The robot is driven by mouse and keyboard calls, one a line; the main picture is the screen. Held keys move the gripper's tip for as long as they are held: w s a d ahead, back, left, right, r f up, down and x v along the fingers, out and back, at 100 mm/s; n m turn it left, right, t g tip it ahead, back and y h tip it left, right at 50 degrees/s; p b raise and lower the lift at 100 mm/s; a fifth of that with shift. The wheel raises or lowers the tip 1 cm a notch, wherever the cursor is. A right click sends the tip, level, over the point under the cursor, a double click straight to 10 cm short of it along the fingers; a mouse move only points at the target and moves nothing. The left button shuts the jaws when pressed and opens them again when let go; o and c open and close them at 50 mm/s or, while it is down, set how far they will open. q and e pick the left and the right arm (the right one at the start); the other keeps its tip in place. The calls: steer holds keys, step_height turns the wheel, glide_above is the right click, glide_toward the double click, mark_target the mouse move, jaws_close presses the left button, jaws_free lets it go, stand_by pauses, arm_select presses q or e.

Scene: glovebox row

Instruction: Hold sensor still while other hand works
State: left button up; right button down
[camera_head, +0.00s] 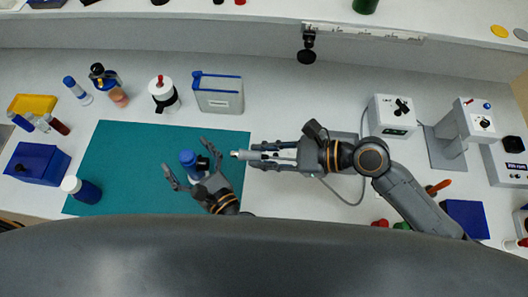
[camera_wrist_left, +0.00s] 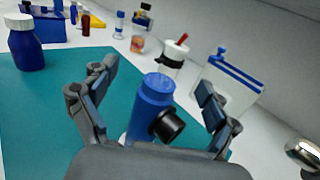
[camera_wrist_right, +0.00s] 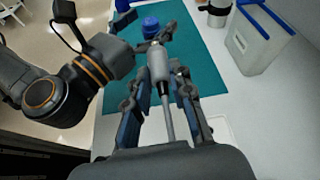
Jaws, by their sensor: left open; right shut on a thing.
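A sensor probe (camera_wrist_right: 158,65) with a pale body and a grey cable is in my right gripper (camera_head: 256,155). In the head view its pale tip (camera_head: 237,154) points left, toward a blue-topped vessel (camera_head: 189,160). A small gap seems to lie between tip and vessel. In the left wrist view the vessel (camera_wrist_left: 152,100) is an upright blue cylinder with a black side knob (camera_wrist_left: 167,126). My left gripper (camera_head: 187,158) is open, its fingers either side of the vessel and apart from it. The vessel's lower part is hidden in the left wrist view.
A teal mat (camera_head: 125,160) lies under the vessel. Behind it stand a blue-lidded container (camera_head: 218,95) and a red-topped white jar (camera_head: 163,95). A blue bottle (camera_head: 82,190) and blue box (camera_head: 38,162) are at left; a white device (camera_head: 392,116) is at right.

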arm_select(q)
steer(key=shift+o, duration=1.3)
steer(key=v, duration=1.2)
